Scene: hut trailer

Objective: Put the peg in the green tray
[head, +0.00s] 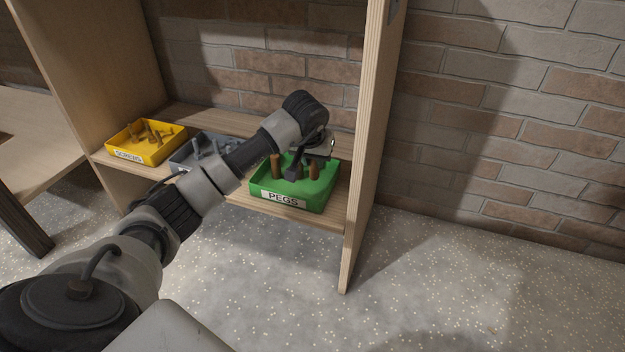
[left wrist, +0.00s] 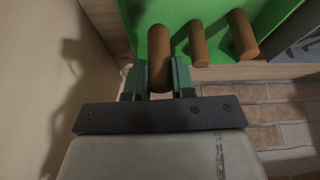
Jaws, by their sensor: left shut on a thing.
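The green tray (head: 325,187) sits on the shelf at the right end of a row of trays, with a label reading PEGS. My left gripper (head: 314,160) is over the tray's right part, shut on a brown wooden peg (head: 314,171). In the left wrist view the held peg (left wrist: 159,50) stands between the two fingers, with the green tray (left wrist: 185,12) around its far end. Two other pegs, a thinner one (left wrist: 198,45) and a thicker one (left wrist: 242,35), stand beside it. I cannot tell whether the held peg touches the tray floor. My right gripper is not in view.
A grey tray (head: 178,157) and a yellow tray (head: 148,153) with small parts stand to the left on the same shelf. A wooden upright panel (head: 368,130) rises close on the right. A brick wall (head: 500,110) is behind.

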